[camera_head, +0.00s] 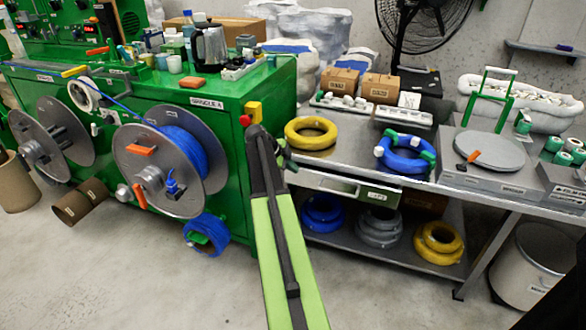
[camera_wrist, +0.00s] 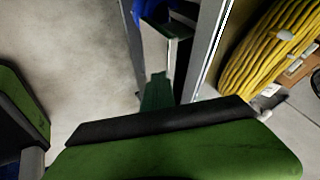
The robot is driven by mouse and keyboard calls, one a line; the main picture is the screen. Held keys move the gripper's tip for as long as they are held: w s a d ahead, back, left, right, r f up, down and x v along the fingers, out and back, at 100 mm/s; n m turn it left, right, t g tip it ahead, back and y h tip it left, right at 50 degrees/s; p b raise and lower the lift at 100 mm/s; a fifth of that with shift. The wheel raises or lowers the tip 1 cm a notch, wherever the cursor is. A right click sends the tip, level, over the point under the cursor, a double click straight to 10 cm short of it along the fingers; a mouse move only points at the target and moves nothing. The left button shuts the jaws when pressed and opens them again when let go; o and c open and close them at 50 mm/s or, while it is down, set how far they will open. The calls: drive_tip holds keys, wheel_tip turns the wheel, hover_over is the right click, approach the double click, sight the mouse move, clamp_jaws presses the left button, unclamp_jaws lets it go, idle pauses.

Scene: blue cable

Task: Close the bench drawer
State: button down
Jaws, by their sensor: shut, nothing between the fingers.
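The bench drawer (camera_head: 345,187) is under the front edge of the grey workbench (camera_head: 345,160). It stands partly pulled out, with its light inside showing and a labelled green front (camera_head: 380,196) at its right. My gripper (camera_head: 287,158) is at the end of my green arm, just left of the drawer, shut and empty. In the wrist view, green and black gripper parts (camera_wrist: 180,145) fill the lower area. A pale and green piece (camera_wrist: 163,60), which looks like the drawer, lies just beyond them. Whether they touch is unclear.
A yellow coil (camera_head: 310,132) and a blue coil (camera_head: 404,153) lie on the bench top. Several coils lie on the shelf below, including a grey one (camera_head: 379,228). A green machine with a cable reel (camera_head: 135,160) stands left.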

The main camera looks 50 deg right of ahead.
drive_tip(key=w+a+r+p, duration=0.1)
drive_tip(key=a+r+p, duration=0.7)
drive_tip(key=a, duration=0.1)
drive_tip(key=w+a+f+n+t+y, duration=0.1)
drive_tip(key=w+a+f+n+y, duration=0.1)
drive_tip(key=a+n, duration=1.05)
drive_tip(key=w+a+f+n+t+y, duration=0.25)
drive_tip(key=a+n, duration=0.25)
drive_tip(key=a, duration=1.4)
drive_tip(key=s+a+n+y, duration=0.1)
drive_tip(key=s+a+n, duration=0.1)
drive_tip(key=a+n, duration=0.5)
drive_tip(key=s+a+n+y, duration=0.1)
drive_tip(key=a+n, duration=0.6)
drive_tip(key=a, duration=0.7)
drive_tip(key=shift+s+f+g, duration=0.15)
drive_tip(key=shift+s+g, duration=0.2)
drive_tip(key=shift+s, duration=0.3)
